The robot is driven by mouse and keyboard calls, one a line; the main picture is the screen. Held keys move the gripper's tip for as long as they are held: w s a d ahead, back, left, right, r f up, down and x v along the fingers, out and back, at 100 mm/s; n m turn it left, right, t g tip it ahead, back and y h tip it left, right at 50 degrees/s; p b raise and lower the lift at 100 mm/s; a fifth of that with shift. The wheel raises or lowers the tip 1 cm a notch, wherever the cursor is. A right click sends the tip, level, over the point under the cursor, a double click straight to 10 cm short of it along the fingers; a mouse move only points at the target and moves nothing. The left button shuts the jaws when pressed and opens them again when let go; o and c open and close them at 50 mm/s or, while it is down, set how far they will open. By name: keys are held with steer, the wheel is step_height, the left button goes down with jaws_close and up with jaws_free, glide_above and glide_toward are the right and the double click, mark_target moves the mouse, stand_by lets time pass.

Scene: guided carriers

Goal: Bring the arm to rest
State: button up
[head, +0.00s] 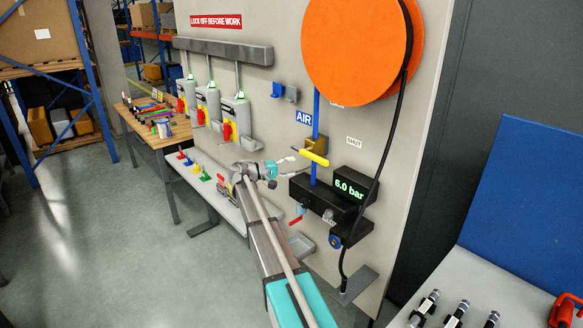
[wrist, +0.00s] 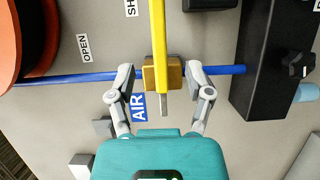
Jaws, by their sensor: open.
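My gripper (head: 293,165) is open and empty, in front of the air panel at the end of my outstretched arm. In the wrist view my gripper (wrist: 160,75) has its fingers apart on either side of the brass valve body (wrist: 174,76); I cannot tell whether they touch it. The yellow valve handle (wrist: 157,35) lies across the blue pipe (wrist: 70,79). In the head view the handle (head: 315,158) also lies crosswise to the upright pipe (head: 316,110), just beyond my fingertips.
A black unit with a display (head: 349,186) reading 6.0 bar sits right of my gripper. An orange hose reel (head: 357,45) hangs above, its black hose (head: 383,150) running down. A shelf (head: 210,188) with coloured pieces is left. Grey fittings lie on the right-hand bench (head: 498,270).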

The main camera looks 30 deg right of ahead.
stand_by(0.3)
steer(key=s+a+f+n+t+y+b, duration=0.1)
steer(key=s+a+f+y+b, duration=0.25)
steer(key=s+a+f, duration=0.5)
steer(key=s+a+f+t+y+b, duration=0.1)
steer(key=s+a+f+y+b, duration=0.35)
steer(key=f, duration=0.65)
steer(key=s+a+f+y+b, duration=0.2)
steer(key=s+a+f+y, duration=0.3)
steer(key=s+a, duration=0.3)
steer(key=s+a+f+n+y+b, duration=0.1)
steer(key=s+a+f+y+b, duration=0.1)
steer(key=s+a+f+y, duration=0.2)
steer(key=s+a+f, duration=0.2)
steer(key=s+a, duration=0.2)
steer(key=s, duration=0.1)
steer(key=shift+t+y, duration=0.4)
